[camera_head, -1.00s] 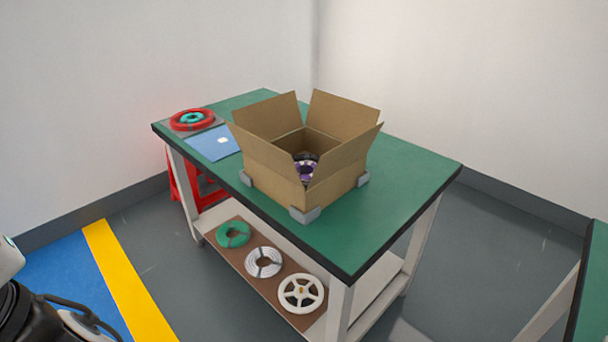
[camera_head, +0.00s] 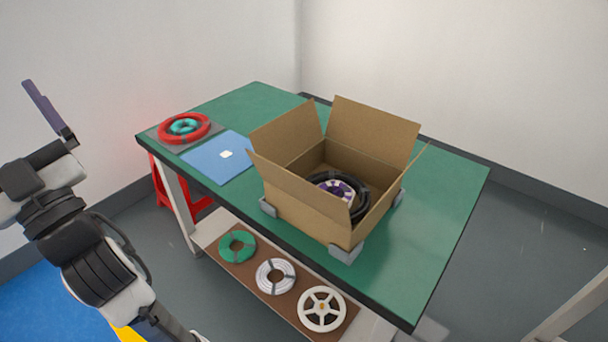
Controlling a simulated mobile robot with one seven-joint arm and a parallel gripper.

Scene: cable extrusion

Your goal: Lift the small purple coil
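The small purple coil (camera_head: 347,186) lies inside the open cardboard box (camera_head: 305,204) on the green table. It shows purple and white parts, and a larger black coil (camera_head: 361,199) curves around it. The near box wall and flaps hide part of both. My gripper (camera_head: 42,104) is raised at the far left, well away from the box and off the table's left side. It is seen edge-on, so its opening does not show.
The box's four flaps stand up and outward, and grey corner blocks (camera_head: 346,251) sit at its base. A red coil (camera_head: 166,136) with a teal coil (camera_head: 184,126) and a blue sheet (camera_head: 214,162) lie left. The green tabletop (camera_head: 447,190) is clear at right. Several coils and reels rest on the lower shelf.

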